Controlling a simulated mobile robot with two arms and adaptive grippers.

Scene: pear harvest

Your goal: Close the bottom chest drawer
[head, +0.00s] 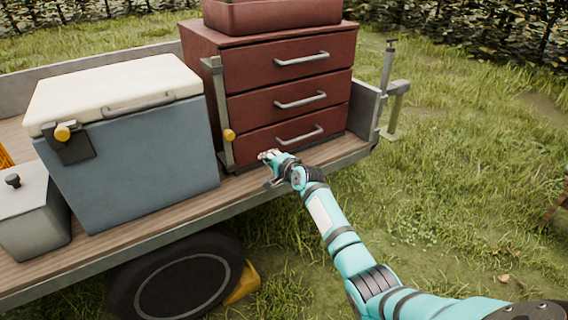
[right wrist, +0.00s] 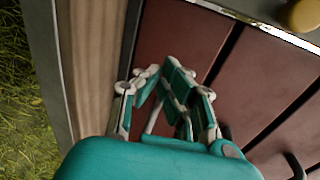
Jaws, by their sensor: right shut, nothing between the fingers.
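The dark red chest (head: 200,45) stands on the trailer bed, with three drawers stacked in its front. The bottom drawer (head: 262,146) has a grey bar handle (head: 300,135) and looks about level with the drawers above; a small gap cannot be ruled out. My right gripper (head: 268,156) is at the lower left of the bottom drawer's front. In the right wrist view its fingers (right wrist: 168,76) are shut and empty, before the red bottom drawer front (right wrist: 185,35). Whether they touch it cannot be told. My left gripper is out of view.
A latch post (head: 219,105) with an orange knob (head: 229,135) stands at the chest's left front edge. A blue cooler (head: 150,155) with a white lid stands left of it. The trailer's wooden edge runs below the drawers. Open grass lies to the right.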

